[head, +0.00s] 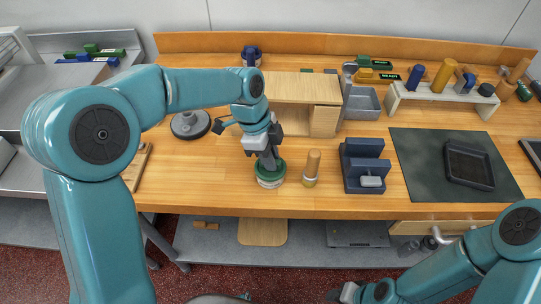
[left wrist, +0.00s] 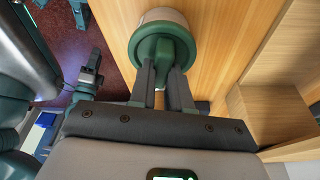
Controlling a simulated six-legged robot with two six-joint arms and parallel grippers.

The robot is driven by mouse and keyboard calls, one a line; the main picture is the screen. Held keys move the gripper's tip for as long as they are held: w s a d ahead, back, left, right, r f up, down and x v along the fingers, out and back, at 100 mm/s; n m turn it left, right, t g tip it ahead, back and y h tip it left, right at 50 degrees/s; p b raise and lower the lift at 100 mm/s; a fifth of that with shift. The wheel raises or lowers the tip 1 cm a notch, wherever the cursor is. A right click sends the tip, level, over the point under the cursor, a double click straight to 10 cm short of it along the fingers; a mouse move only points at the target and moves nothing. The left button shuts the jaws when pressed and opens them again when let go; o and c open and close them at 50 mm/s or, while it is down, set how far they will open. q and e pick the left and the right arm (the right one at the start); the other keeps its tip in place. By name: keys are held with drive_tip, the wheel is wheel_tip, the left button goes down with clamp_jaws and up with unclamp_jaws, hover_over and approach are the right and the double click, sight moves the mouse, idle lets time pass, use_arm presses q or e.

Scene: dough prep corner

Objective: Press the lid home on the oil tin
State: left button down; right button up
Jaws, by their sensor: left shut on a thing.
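The oil tin (head: 270,184) is a short, round, pale tin near the front edge of the wooden worktop. A green lid (head: 281,172) sits on top of it; I cannot tell whether it is fully seated. My left gripper (head: 268,163) points down over the tin, shut on the lid. In the left wrist view, the two dark fingers (left wrist: 163,85) reach the green lid (left wrist: 168,50), with the pale tin (left wrist: 163,15) beyond it. The fingers hide part of the lid. My right gripper (head: 345,293) shows only partly at the bottom edge, below the worktop, its fingers unclear.
A wooden-topped bottle (head: 311,168) stands close right of the tin. A dark blue block holder (head: 364,168) stands further right, then a dark mat (head: 420,170) with a black tray (head: 468,165). A wooden box (head: 322,121) stands behind.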

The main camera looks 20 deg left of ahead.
use_arm(q)
drive_tip(key=shift+f, duration=0.1)
idle(0.4)
unclamp_jaws()
idle(0.3)
drive_tip(key=shift+p+v, duration=3.2)
drive_tip(key=shift+v, duration=1.35)
drive_tip(key=shift+s, duration=0.15)
